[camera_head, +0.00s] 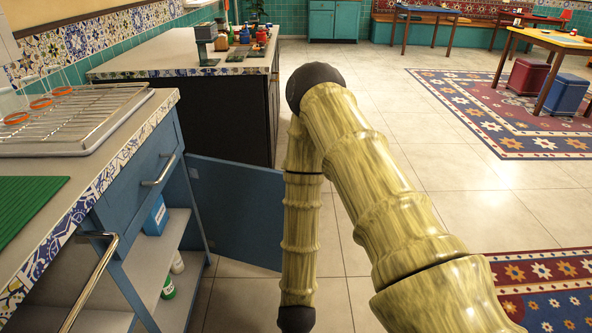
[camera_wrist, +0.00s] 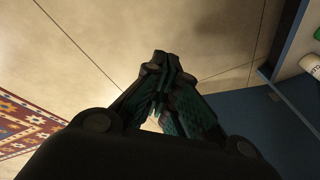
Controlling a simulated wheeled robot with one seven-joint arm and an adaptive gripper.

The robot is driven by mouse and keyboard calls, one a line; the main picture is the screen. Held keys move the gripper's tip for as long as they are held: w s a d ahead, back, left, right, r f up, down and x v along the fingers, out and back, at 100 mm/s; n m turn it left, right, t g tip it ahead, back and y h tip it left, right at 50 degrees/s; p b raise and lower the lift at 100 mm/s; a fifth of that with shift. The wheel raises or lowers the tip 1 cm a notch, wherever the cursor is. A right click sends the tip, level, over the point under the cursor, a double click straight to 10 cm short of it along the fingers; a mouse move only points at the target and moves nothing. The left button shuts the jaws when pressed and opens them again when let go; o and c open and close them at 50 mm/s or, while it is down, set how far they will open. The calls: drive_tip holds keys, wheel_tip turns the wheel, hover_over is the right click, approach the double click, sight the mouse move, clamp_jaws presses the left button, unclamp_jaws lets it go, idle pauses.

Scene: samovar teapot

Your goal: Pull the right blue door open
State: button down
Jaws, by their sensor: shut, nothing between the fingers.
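The right blue door (camera_head: 236,208) stands open in the head view, swung out from the cabinet so the shelves behind it show. In the wrist view the blue door (camera_wrist: 262,118) fills the right side, next to my gripper. My gripper (camera_wrist: 166,68) is shut and empty, pointing over the tiled floor to the left of the door; I cannot tell whether it touches the door. The head view shows my arm in front of the door's right end but not the fingers.
The open cabinet has a shelf (camera_head: 158,252) with a blue box (camera_head: 155,216) and small bottles. A blue drawer (camera_head: 150,172) with a metal handle is above. A dark-sided counter (camera_head: 190,107) stands behind the door. Tiled floor (camera_head: 470,205) is clear to the right.

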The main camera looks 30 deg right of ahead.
drive_tip(key=w+d+r+m+h+p, duration=0.1)
drive_tip(key=w+d+r+m+p, duration=0.45)
drive_tip(key=r+m, duration=0.6)
drive_tip(key=w+d+r+m+p, duration=0.2)
drive_tip(key=w+r+m+p, duration=0.6)
drive_tip(key=r, duration=0.7)
drive_tip(key=w+d+r+m+h+p, duration=0.1)
drive_tip(key=w+d+r+m+p, duration=0.5)
drive_tip(key=r+m, duration=0.65)
drive_tip(key=w+d+f, duration=0.3)
drive_tip(key=w+f, duration=0.3)
drive_tip(key=f, duration=0.2)
drive_tip(key=shift+d+f+n, duration=0.15)
drive_tip(key=shift+f+n, duration=0.15)
drive_tip(key=shift+f, duration=0.05)
